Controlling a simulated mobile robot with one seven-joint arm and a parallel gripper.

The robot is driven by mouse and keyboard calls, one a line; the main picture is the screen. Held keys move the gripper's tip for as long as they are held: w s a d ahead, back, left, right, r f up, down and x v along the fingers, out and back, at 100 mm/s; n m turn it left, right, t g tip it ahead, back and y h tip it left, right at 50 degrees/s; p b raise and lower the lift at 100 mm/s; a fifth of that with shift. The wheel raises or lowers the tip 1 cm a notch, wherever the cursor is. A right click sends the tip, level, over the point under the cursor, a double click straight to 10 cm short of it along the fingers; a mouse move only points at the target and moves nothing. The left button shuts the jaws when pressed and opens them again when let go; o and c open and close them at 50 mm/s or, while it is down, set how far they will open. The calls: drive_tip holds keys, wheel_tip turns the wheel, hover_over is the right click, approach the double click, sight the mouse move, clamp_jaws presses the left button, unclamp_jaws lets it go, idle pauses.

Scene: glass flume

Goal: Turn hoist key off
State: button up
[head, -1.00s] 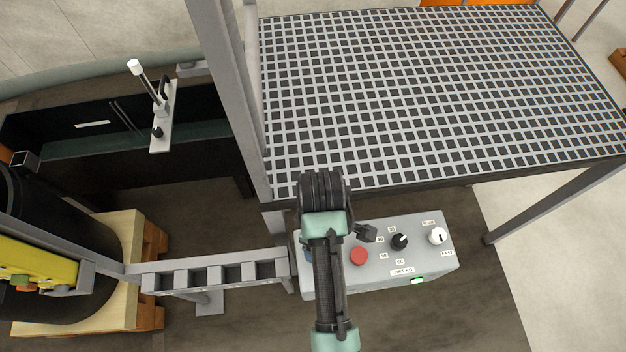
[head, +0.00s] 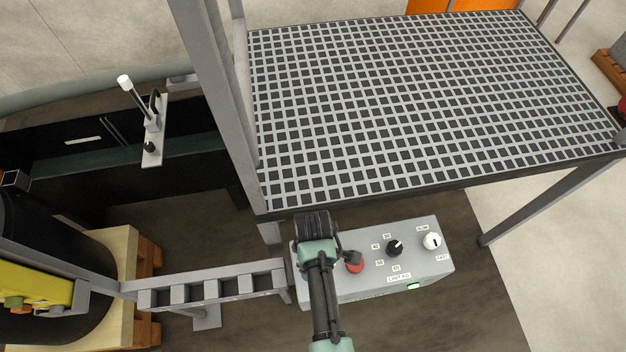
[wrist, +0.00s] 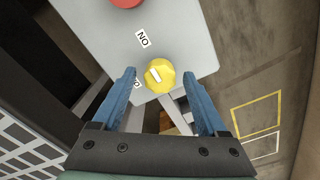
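The hoist key looks like a yellow round knob (wrist: 160,75) with a white mark, near the edge of a grey control box (wrist: 185,35) in the wrist view. An "ON" label (wrist: 142,39) is beside it; a second label (wrist: 136,84) is partly covered by my left finger. My gripper (wrist: 159,73) is open, with its blue fingers on either side of the knob and gaps showing on both sides. I cannot tell whether the fingertips are level with it. In the head view my arm hides the knob and the fingers.
The control box (head: 330,288) also carries a red button (head: 355,267), a black selector (head: 394,247), a white knob (head: 431,240) and a green light (head: 413,286). A grated platform (head: 430,188) is just behind it. A grey rack (head: 210,283) stands at left.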

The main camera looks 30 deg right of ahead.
clamp_jaws()
drive_tip(key=shift+r+m, duration=0.1)
drive_tip(key=shift+m, duration=0.3)
drive_tip(key=m+p, duration=0.1)
drive_tip(key=m, duration=0.2)
drive_tip(key=shift+m+p, duration=0.3)
drive_tip(key=shift+m, duration=0.1)
drive_tip(key=m+p, duration=0.1)
drive_tip(key=m, duration=0.3)
drive_tip(key=shift+m, duration=0.3)
drive_tip(key=m+p, duration=0.1)
drive_tip(key=m, duration=0.7)
drive_tip(key=shift+m, duration=0.3)
